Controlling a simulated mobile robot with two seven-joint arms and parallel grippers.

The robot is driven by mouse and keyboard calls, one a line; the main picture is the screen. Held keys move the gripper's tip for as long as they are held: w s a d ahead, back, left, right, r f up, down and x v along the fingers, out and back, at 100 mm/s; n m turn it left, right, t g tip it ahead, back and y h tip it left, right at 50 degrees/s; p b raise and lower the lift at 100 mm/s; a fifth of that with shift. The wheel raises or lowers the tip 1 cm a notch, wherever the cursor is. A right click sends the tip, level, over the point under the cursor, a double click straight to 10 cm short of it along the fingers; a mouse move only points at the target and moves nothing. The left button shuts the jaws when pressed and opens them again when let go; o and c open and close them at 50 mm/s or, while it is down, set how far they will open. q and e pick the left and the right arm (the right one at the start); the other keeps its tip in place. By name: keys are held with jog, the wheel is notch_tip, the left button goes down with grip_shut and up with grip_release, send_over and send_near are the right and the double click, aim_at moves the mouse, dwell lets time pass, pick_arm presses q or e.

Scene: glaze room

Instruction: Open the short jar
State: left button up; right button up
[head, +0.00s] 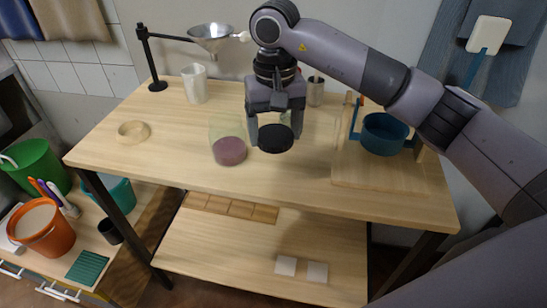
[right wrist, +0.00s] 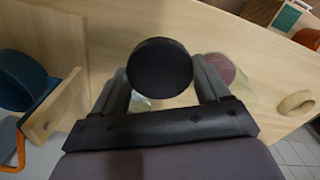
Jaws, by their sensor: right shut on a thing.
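My right gripper (head: 275,125) is shut on a round black lid (head: 275,138), held between its fingertips over the wooden table. In the right wrist view the lid (right wrist: 160,66) sits between the two fingers (right wrist: 162,82). A clear jar with pinkish-purple contents (head: 229,151) stands just left of the lid, and no lid shows on it. This jar also appears in the right wrist view (right wrist: 218,69), right of the lid. A pale, glassy thing (right wrist: 141,104) is partly hidden behind the lid and fingers; I cannot tell its shape. My left gripper is not in view.
On the table (head: 330,185) are a white cup (head: 195,84), a metal funnel on a black stand (head: 211,38), a wooden ring (head: 133,131) and a grey canister (head: 316,92). A blue pot (head: 383,134) sits at right. The front middle is clear.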

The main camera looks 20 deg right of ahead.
aim_at(275, 171)
notch_tip(275, 171, down, 8)
jog(key=shift+f+p, duration=0.1)
jog(key=shift+p, duration=0.2)
